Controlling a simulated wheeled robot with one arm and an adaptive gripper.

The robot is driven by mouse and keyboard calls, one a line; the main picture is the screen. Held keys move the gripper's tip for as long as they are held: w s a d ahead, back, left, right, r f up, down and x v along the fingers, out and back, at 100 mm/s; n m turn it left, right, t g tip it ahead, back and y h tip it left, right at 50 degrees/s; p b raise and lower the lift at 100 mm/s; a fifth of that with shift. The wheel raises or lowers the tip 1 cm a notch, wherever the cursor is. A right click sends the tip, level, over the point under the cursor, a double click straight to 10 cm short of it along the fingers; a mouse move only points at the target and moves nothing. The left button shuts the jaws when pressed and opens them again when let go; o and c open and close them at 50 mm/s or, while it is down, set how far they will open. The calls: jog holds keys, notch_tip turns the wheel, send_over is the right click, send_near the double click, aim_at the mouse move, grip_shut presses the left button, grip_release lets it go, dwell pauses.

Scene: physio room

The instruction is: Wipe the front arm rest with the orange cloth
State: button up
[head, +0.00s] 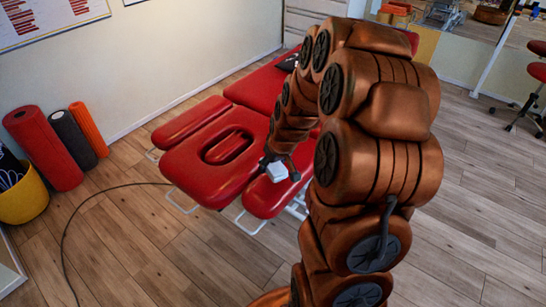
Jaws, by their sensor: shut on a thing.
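The front arm rest (262,200) is a red padded piece at the near side of the red treatment table, just right of the face cushion. My gripper (280,178) is low over the far part of this arm rest, small in the head view and partly hidden by its own wrist. A small pale, box-like part (277,172) shows at the gripper; I cannot tell if it belongs to the gripper. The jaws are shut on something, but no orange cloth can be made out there. I cannot tell if the held thing touches the pad.
The face cushion (190,172) with its oval hole lies left of my gripper; the other arm rest (192,120) is behind it. A dark cable (85,203) runs over the floor. Foam rollers (45,148) and a yellow bin (24,200) stand left. The floor at front left is mostly clear.

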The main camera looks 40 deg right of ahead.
jog(key=shift+r, duration=1.2)
